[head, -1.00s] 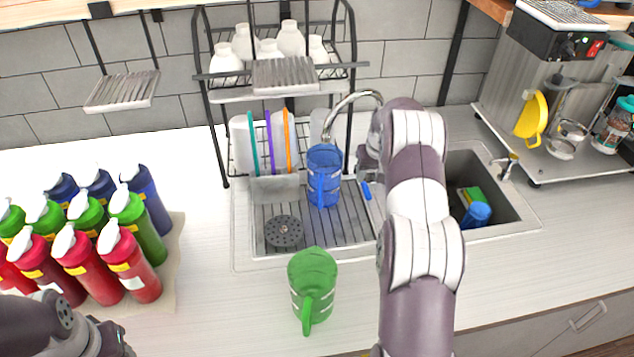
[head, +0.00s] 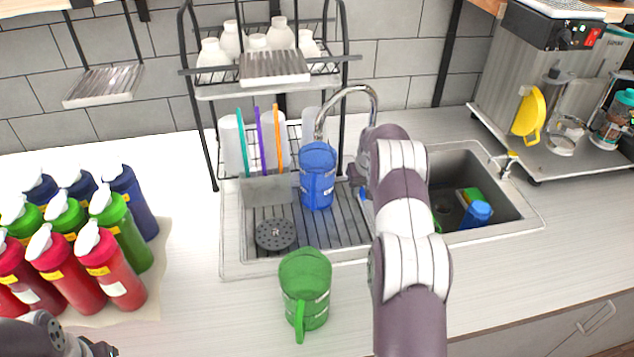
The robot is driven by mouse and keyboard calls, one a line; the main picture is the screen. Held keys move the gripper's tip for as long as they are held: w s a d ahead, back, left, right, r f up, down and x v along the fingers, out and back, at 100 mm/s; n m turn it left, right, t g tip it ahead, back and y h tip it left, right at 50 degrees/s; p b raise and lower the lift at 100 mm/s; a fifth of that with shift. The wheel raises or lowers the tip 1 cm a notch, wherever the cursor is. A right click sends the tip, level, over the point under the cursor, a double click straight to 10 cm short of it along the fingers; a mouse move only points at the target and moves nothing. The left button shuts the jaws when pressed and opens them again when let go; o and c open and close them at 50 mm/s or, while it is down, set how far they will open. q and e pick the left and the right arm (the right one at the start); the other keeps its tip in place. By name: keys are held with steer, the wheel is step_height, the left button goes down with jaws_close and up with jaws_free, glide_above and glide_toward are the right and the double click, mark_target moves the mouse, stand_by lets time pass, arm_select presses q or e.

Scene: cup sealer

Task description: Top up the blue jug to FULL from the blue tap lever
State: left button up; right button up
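The blue jug (head: 317,180) stands upright on the ribbed drainer of the sink, with the curved metal tap (head: 347,92) arching down to its top. A small piece of blue, probably the blue tap lever (head: 362,194), shows just right of the jug, mostly hidden by my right arm. My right gripper (head: 357,176) is beside the tap, right of the jug; its fingers are largely hidden and their opening is unclear. My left gripper (head: 98,349) is at the bottom left edge, barely in view. The water level in the jug cannot be seen.
A green jug (head: 305,290) stands on the counter in front of the sink. Several red, green and blue bottles (head: 112,272) fill the left. A wire rack (head: 270,85) with white bottles stands behind. The sink basin (head: 500,195) holds a blue and green item.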

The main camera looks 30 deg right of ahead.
steer(key=shift+c, duration=0.6)
steer(key=shift+w+d+r+p, duration=0.2)
steer(key=shift+r+p, duration=0.25)
steer(key=shift+r, duration=0.45)
steer(key=shift+w+d+r+p, duration=0.1)
steer(key=shift+w+r+p, duration=0.25)
steer(key=shift+r, duration=0.55)
steer(key=shift+s, duration=0.1)
steer(key=shift+s+f, duration=0.1)
steer(key=shift+f, duration=0.1)
stand_by(0.4)
steer(key=shift+r, duration=0.1)
stand_by(4.8)
